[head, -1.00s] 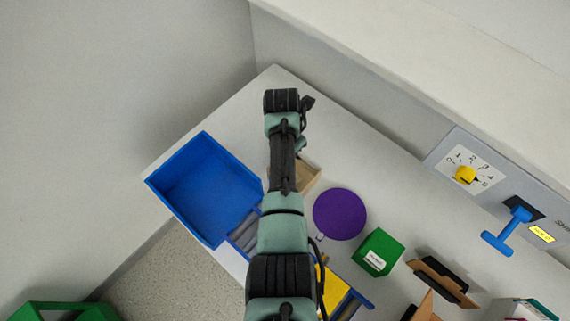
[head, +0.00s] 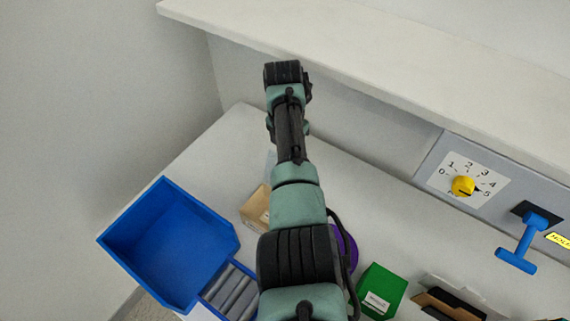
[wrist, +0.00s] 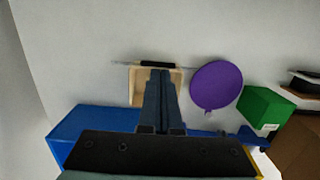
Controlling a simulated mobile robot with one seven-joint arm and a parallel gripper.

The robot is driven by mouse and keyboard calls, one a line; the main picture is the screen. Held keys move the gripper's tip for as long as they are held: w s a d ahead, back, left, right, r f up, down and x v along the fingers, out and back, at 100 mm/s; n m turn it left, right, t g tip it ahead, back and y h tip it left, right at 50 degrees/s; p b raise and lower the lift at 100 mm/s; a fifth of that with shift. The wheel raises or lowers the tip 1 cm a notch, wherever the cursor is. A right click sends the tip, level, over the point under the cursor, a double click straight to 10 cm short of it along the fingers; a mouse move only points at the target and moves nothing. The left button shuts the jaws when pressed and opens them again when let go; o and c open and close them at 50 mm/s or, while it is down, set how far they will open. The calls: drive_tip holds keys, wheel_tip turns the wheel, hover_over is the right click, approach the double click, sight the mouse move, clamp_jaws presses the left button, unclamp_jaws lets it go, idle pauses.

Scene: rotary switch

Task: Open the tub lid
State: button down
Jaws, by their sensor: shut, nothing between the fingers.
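The tub shows as a purple round lid (wrist: 216,86) seen from above, with a small pale tab at its near edge. It looks closed, and the tub's body cannot be made out under it. In the head view only a purple sliver (head: 346,250) shows past my arm. My gripper (wrist: 157,73) is shut and empty in the wrist view, to the left of the purple lid and apart from it. Its fingers appear over a light wooden box (wrist: 174,94). My arm hides the fingers in the head view.
A blue bin (head: 172,240) stands at left, near the wooden box. A green box (head: 378,291) stands right of the lid. A black-handled rod (wrist: 158,64) lies by the fingertips. A yellow dial (head: 463,186) and blue T-handle (head: 524,243) are on the back panel, below a shelf.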

drive_tip(key=shift+w+d+b, duration=0.3)
drive_tip(key=shift+d+b, duration=0.05)
